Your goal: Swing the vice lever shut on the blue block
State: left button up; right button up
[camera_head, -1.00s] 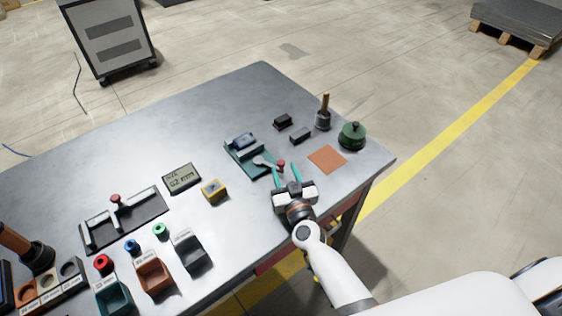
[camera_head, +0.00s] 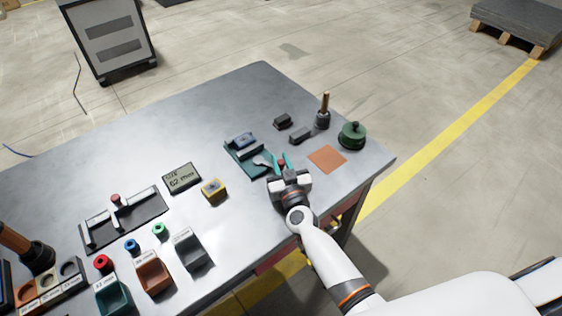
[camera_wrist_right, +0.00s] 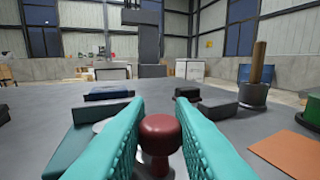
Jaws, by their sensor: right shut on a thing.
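The teal vice (camera_head: 257,171) stands on the table near its right end, with the blue block (camera_head: 244,139) in it between grey jaws. Its pale lever (camera_head: 262,161) points to the right and ends in a red knob (camera_head: 281,162). My right gripper (camera_head: 282,158) is shut on the red knob. In the right wrist view the knob (camera_wrist_right: 159,134) sits between the two teal fingers, and the blue block (camera_wrist_right: 108,94) shows beyond them at the left. Most of the lever is hidden there behind the left finger. My left gripper is out of view.
Two dark blocks (camera_head: 300,135) lie behind the vice. A post with a wooden handle (camera_head: 323,117), a green lidded pot (camera_head: 352,136) and an orange mat (camera_head: 327,159) are to the right. A yellow box (camera_head: 214,190) and a display (camera_head: 182,178) stand to the left.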

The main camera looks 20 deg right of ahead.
jog(key=shift+s+a+r+m+h+p, duration=0.15)
jog(key=shift+m+h+p, duration=0.15)
jog(key=shift+h+p, duration=0.15)
jog(key=shift+s+a+m+h+p, duration=0.15)
jog(key=shift+a+m+h+p, duration=0.2)
jog(key=shift+h, duration=0.3)
jog(key=shift+d+f, duration=0.1)
jog(key=shift+f, duration=0.15)
jog(key=o, duration=0.9)
jog(key=shift+r, duration=0.1)
